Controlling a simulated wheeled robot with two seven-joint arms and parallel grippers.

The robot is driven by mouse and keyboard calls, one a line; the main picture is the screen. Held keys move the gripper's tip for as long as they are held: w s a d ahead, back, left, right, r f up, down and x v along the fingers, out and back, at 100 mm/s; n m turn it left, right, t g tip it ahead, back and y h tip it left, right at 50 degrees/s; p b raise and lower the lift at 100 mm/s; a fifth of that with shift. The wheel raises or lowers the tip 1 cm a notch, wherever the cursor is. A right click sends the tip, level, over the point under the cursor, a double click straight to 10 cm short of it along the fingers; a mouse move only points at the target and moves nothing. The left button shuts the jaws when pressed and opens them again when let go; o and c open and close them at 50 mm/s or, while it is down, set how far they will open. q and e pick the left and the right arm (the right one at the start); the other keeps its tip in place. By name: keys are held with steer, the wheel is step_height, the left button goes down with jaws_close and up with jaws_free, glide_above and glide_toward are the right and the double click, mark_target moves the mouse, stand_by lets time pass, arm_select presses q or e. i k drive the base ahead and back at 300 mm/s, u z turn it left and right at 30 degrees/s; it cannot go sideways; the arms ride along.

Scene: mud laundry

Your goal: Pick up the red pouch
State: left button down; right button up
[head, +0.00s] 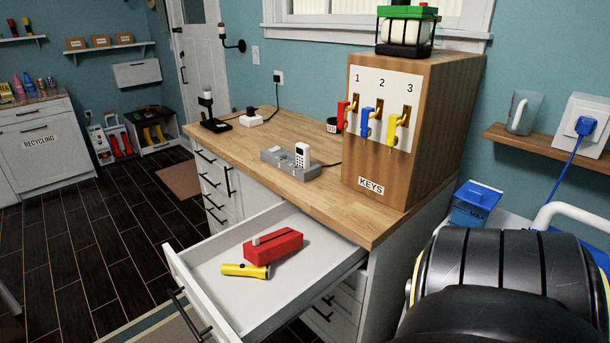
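The red pouch (277,248) lies in the open white drawer (320,262) below the wooden counter. It has a dark line along its top and a small pale tab at its left end. A yellow flashlight (240,270) with a dark end lies close in front of the pouch; I cannot tell whether they touch. Neither of my grippers is in view.
The wooden counter (235,150) overhangs the drawer's back. On it stand a key cabinet (440,120) with numbered hooks, a grey charging dock (280,160) and a black stand (207,110). Dark floor (70,250) is clear left of the drawer.

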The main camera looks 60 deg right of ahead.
mark_target(273, 246)
steer(key=u, duration=0.05)
steer(key=k, duration=0.1)
steer(key=z, duration=1.15)
